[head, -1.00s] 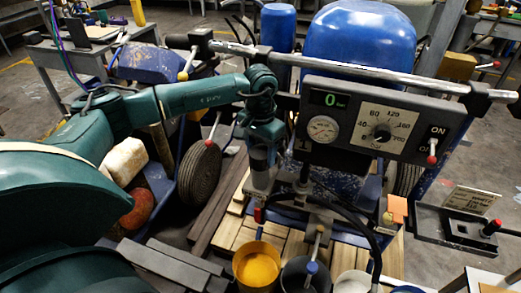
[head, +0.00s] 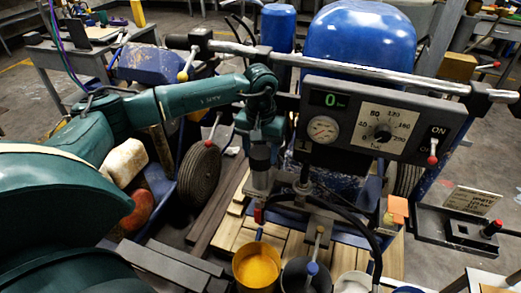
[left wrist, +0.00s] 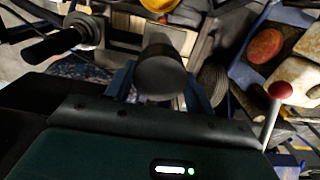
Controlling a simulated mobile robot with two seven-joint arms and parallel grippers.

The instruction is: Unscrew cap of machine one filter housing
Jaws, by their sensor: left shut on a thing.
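The machine one filter housing (head: 260,180) is a grey upright cylinder below the left end of the control panel. Its dark cap (head: 260,158) is on top, with my left gripper (head: 260,143) over it from above. In the left wrist view the cap (left wrist: 160,72) is a dark round cylinder between the two blue fingers of my left gripper (left wrist: 160,90). The gripper is shut on the cap. I cannot tell whether the thread still engages. My right gripper is not in view.
The control panel (head: 382,120) with gauge and dial stands close to the right of the gripper. A long handlebar (head: 340,68) runs behind it. A yellow paint bucket (head: 257,265) and a dark bucket (head: 305,275) stand below on wooden slats. A wheel (head: 200,173) is to the left.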

